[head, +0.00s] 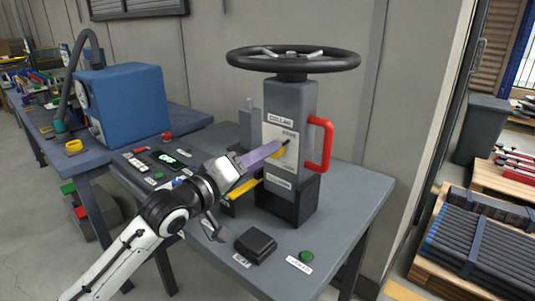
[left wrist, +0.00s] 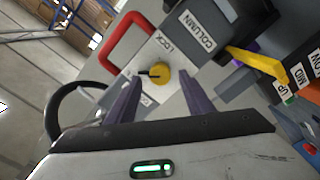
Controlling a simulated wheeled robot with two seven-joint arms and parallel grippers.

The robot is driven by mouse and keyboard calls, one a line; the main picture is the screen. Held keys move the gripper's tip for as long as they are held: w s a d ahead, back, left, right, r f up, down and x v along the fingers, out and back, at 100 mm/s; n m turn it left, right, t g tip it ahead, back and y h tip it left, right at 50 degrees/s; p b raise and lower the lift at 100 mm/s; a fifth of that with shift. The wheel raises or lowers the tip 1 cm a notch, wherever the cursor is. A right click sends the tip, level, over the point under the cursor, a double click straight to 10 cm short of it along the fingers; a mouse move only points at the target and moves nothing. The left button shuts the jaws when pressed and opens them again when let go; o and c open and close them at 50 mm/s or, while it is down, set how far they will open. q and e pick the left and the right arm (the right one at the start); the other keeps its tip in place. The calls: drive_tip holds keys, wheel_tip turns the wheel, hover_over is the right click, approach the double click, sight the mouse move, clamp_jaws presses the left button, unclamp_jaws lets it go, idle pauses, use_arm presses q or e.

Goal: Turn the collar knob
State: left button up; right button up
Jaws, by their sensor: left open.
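The collar knob (left wrist: 160,73) is a small round yellow knob with a dark pointer, on a white plate on the grey column (head: 290,97). In the left wrist view a LOCK label sits just above it and the pointer lies roughly sideways. In the head view the knob (head: 279,153) is partly hidden by my gripper. My left gripper (head: 268,151) is open, its purple fingers pointing at the knob. In the left wrist view the knob lies just beyond and between the fingertips (left wrist: 162,90); contact cannot be told. My right gripper is not in view.
A red handle (head: 327,145) sticks out right of the plate, and a black handwheel (head: 292,61) tops the column. A yellow lever (left wrist: 255,60) is beside the UP and MID labels. A black box (head: 255,243) and green button (head: 306,256) are on the bench front.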

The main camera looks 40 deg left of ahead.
use_arm(q)
drive_tip(key=shift+w, duration=1.2)
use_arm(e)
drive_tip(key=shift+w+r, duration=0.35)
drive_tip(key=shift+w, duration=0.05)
use_arm(q)
drive_tip(key=c, duration=1.1)
drive_tip(key=shift+o, duration=0.3)
